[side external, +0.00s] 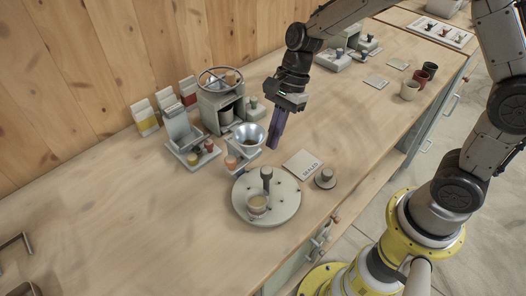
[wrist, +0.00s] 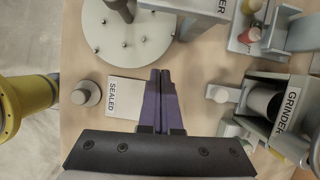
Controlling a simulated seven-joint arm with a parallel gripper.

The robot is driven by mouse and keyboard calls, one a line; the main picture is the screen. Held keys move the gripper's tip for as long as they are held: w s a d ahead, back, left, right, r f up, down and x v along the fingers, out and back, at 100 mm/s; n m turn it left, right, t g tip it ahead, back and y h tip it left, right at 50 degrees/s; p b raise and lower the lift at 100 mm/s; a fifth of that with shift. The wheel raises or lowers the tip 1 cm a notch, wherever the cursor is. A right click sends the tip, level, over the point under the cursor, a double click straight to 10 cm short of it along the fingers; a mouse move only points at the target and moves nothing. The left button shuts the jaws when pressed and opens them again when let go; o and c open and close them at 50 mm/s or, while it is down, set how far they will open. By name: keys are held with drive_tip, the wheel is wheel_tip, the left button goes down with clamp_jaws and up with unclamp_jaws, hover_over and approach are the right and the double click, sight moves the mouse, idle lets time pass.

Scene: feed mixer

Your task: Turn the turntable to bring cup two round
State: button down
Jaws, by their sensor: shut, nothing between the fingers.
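The turntable (side external: 284,208) is a round pale grey-green disc on the wooden bench, with small pegs and a dark upright post (side external: 266,178). In the wrist view part of the turntable (wrist: 104,42) shows at the top left, and no cup is visible there. My gripper (side external: 273,147) has its purple fingers pointing down, shut and empty, above the bench behind the turntable. In the wrist view the fingers (wrist: 160,75) are together, beside the turntable, not touching it.
A white SEALED card (side external: 303,164) and a small round knob (side external: 325,178) lie right of the turntable. A metal funnel (side external: 249,134) stands close to my gripper. A GRINDER unit (wrist: 275,112) is at the right in the wrist view. Several cups (side external: 410,90) stand farther back.

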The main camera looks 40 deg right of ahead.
sight(266, 184)
drive_tip(key=c, duration=1.6)
unclamp_jaws()
drive_tip(key=v, duration=0.5)
drive_tip(key=shift+s+r, duration=0.1)
drive_tip(key=shift+s, duration=0.15)
drive_tip(key=c, duration=1.3)
unclamp_jaws()
drive_tip(key=shift+r, duration=0.15)
drive_tip(key=shift+c, duration=0.2)
drive_tip(key=shift+o, duration=1.3)
drive_tip(key=shift+s+r+n, duration=0.1)
drive_tip(key=shift+s+n, duration=0.05)
drive_tip(key=shift+n, duration=0.15)
drive_tip(key=o, duration=0.5)
drive_tip(key=shift+g+y, duration=0.5)
drive_tip(key=shift+y, duration=0.3)
drive_tip(key=s, duration=0.1)
drive_tip(key=s+a, duration=0.1)
drive_tip(key=s+a+f, duration=0.1)
drive_tip(key=s, duration=0.1)
drive_tip(key=shift+s+a, duration=0.1)
drive_tip(key=shift+c, duration=0.2)
drive_tip(key=s+d+r+m+t+y, duration=0.2)
drive_tip(key=s+m+t+y, duration=0.2)
drive_tip(key=s+m+t, duration=0.65)
drive_tip(key=shift+x, duration=6.7)
drive_tip(key=shift+t, duration=0.25)
